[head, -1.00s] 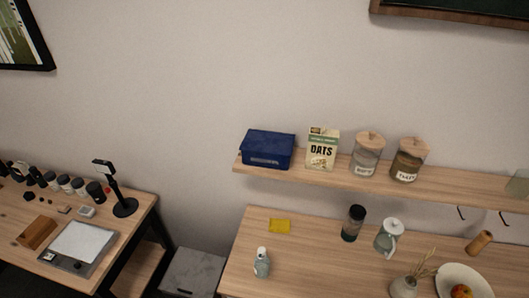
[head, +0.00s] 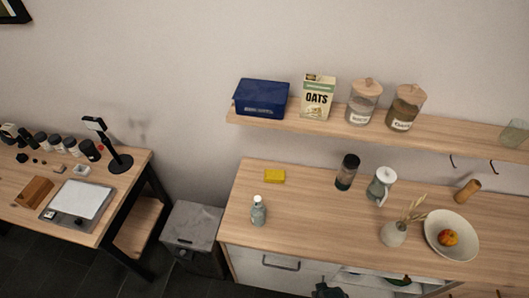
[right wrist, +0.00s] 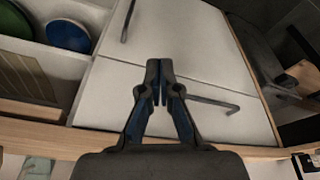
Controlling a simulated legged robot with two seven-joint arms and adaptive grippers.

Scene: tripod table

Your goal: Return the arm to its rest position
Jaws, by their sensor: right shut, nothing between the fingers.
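My right gripper (right wrist: 159,83) shows in the right wrist view with its two dark fingers together and nothing between them. It is in front of the white cabinet fronts (right wrist: 170,40), near a dark bar handle (right wrist: 213,102); I cannot tell whether it touches them. In the head view a small dark shape at the bottom edge, in front of the counter (head: 320,210), may be part of my right gripper (head: 326,291). My left gripper is in neither view.
The counter holds a bottle (head: 258,211), a yellow sponge (head: 274,176), a dark shaker (head: 347,172), a jug (head: 382,185), a vase (head: 394,234) and a fruit bowl (head: 437,222). A shelf (head: 460,131) runs above. A desk (head: 20,185) and a grey bin (head: 188,228) stand left.

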